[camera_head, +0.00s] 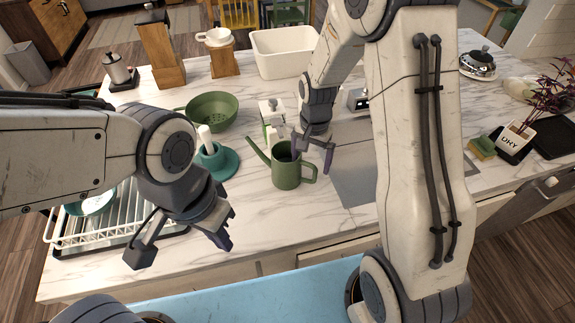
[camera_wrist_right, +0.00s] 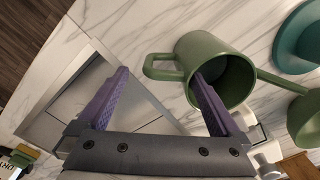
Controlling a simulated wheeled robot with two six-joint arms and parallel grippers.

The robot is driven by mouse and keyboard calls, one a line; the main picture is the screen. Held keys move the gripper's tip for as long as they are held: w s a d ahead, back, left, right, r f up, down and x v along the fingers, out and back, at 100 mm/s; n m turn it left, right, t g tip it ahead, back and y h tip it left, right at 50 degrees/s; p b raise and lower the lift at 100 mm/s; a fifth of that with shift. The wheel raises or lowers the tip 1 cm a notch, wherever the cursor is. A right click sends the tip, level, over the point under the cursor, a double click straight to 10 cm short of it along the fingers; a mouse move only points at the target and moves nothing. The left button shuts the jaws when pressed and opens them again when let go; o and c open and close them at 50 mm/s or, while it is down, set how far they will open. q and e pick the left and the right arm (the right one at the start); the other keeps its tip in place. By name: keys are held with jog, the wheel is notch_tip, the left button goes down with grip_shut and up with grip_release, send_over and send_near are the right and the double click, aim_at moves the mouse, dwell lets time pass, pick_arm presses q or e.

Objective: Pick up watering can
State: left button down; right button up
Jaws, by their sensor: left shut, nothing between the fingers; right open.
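The green watering can (camera_head: 287,176) stands upright on the marble counter, spout to the left and handle to the right. It also shows in the right wrist view (camera_wrist_right: 215,52). My right gripper (camera_head: 311,162) is open at the can's rim and handle. In the right wrist view, one purple finger overlaps the can's open mouth and the other is outside beyond the handle (camera_wrist_right: 150,66). The fingers are apart with the handle side between them; I cannot tell whether they touch it. My left gripper (camera_head: 225,241) is shut and empty, in front of the counter's left part.
A white dish rack (camera_head: 90,233) is at the left. A sink (camera_head: 352,180) lies right of the can. A white basin (camera_head: 282,55) stands behind.

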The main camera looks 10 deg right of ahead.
aim_at(308, 180)
jog(key=shift+f, duration=0.65)
notch_tip(308, 180, down, 4)
jog(key=shift+a+r+p, duration=0.1)
jog(key=shift+a+p, duration=0.05)
jog(key=shift+p, duration=1.1)
jog(key=shift+f, duration=0.7)
jog(key=shift+c, duration=0.3)
grip_shut()
